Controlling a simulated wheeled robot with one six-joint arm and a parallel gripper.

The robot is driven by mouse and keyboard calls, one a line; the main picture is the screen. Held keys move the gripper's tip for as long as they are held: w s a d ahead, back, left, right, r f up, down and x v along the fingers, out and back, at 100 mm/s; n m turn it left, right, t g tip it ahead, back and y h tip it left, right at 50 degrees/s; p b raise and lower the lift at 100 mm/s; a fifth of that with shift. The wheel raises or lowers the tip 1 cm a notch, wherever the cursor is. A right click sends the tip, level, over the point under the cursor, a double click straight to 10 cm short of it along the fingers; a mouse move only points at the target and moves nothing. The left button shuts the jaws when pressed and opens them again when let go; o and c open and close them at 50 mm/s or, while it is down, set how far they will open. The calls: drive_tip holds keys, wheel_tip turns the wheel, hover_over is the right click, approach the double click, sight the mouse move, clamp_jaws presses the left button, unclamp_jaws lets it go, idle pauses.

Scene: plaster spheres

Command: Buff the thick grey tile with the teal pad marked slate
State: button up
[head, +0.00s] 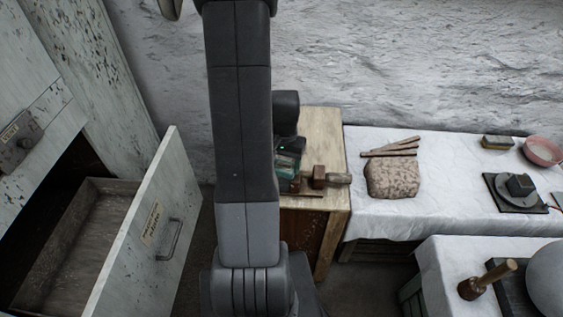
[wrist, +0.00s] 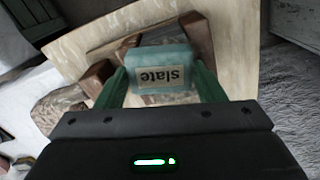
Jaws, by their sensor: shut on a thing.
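My gripper (wrist: 161,88) is shut on the teal pad (wrist: 160,57), its green fingers at the pad's two sides. The pad's pale label reads "slate", upside down in the wrist view. In the head view the teal of the pad or fingers (head: 287,158) shows beside my arm, over the wooden bench. Brown wooden blocks (wrist: 97,76) stand near the pad; whether it touches anything below is hidden. A dark grey block (head: 520,184) lies on a round grey disc on the right of the white-covered table; I cannot tell whether it is the thick grey tile.
The wooden bench (head: 325,127) stands against the rough wall. The white-covered table (head: 440,205) holds a speckled lump (head: 393,178), a yellowish-topped block (head: 497,142) and a pink bowl (head: 543,151). A nearer table holds a wooden-handled tool (head: 487,280) and a grey sphere (head: 550,280). An open drawer (head: 150,235) juts out left.

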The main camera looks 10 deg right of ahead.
drive_tip(key=shift+s+d, duration=0.3)
drive_tip(key=shift+d, duration=0.15)
drive_tip(key=shift+w+a+f+b, duration=0.1)
drive_tip(key=shift+w+a, duration=0.25)
drive_tip(key=shift+a, duration=0.25)
drive_tip(key=shift+w+a+r+b, duration=0.15)
drive_tip(key=shift+w+a, duration=0.2)
drive_tip(key=shift+a, duration=0.25)
drive_tip(key=shift+w+a+f+b, duration=0.15)
drive_tip(key=shift+w+a, duration=0.2)
drive_tip(key=shift+a, duration=0.25)
drive_tip(key=shift+s+d, duration=0.55)
drive_tip(key=shift+d, duration=0.35)
drive_tip(key=shift+s+d, duration=0.55)
drive_tip(key=shift+d, duration=0.35)
drive_tip(key=shift+w+a, duration=0.6)
drive_tip(key=shift+a, duration=0.3)
drive_tip(key=shift+w+a, duration=0.55)
drive_tip(key=shift+a, duration=0.35)
drive_tip(key=shift+d+r, duration=0.1)
drive_tip(key=shift+r, duration=0.1)
drive_tip(key=shift+s+d+r, duration=0.55)
drive_tip(key=shift+d+r, duration=0.15)
drive_tip(key=shift+d, duration=0.1)
